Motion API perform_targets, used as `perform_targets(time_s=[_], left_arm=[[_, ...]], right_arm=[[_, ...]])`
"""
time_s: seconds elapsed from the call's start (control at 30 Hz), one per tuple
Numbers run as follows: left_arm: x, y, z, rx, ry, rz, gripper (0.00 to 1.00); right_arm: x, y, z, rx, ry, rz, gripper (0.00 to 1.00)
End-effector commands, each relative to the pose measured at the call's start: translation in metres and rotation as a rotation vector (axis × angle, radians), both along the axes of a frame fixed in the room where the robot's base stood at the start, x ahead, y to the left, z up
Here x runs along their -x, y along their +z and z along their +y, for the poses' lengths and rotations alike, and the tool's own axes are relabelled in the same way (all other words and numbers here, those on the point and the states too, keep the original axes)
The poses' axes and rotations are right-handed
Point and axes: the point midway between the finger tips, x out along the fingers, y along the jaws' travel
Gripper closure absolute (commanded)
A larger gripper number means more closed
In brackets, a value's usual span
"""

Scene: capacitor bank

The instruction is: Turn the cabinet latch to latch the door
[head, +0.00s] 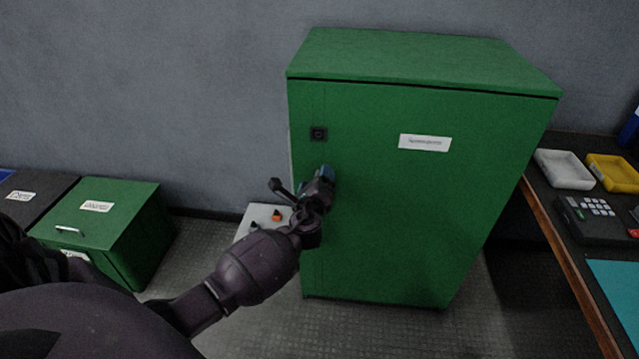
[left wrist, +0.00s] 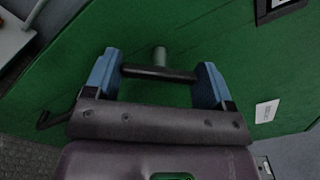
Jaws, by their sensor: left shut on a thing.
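The tall green cabinet (head: 420,220) stands against the wall, and its front door looks flush with the body. The latch is a dark bar (left wrist: 158,73) on a short grey stem (left wrist: 160,54) coming out of the green door. My left gripper (head: 322,178) is at the left part of the door, below a black square fitting (head: 318,134). In the left wrist view its blue fingers (left wrist: 157,76) are shut on the ends of the latch bar, which lies across between them. In the head view the gripper hides the latch. My right gripper is not in view.
A low green box (head: 110,225) stands at the left. A light grey box with knobs (head: 266,216) is behind my left arm. A bench at the right holds a white tray (head: 563,170), a yellow tray (head: 613,172) and a black keypad device (head: 600,218).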

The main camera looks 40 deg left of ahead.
Motion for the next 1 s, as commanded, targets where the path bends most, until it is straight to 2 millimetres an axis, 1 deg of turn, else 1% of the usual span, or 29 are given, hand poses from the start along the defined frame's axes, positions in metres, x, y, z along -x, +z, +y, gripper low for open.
perform_targets(time_s=[0.03,0.23,0.6,0.8,1.0], left_arm=[[0.001,-0.006,0.000,0.039,0.000,-0.016,0.47],[0.001,-0.006,0.000,0.201,0.002,-0.116,0.47],[0.001,-0.004,0.000,0.467,0.001,-0.281,0.47],[0.001,-0.003,0.000,0.563,0.002,-0.341,0.47],[0.000,-0.002,-0.001,0.618,0.000,-0.376,0.47]], right_arm=[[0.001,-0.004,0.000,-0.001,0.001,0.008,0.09],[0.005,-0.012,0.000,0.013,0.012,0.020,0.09],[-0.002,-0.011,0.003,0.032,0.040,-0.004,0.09],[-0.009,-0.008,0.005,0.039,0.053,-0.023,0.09],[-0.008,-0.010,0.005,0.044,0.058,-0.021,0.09]])
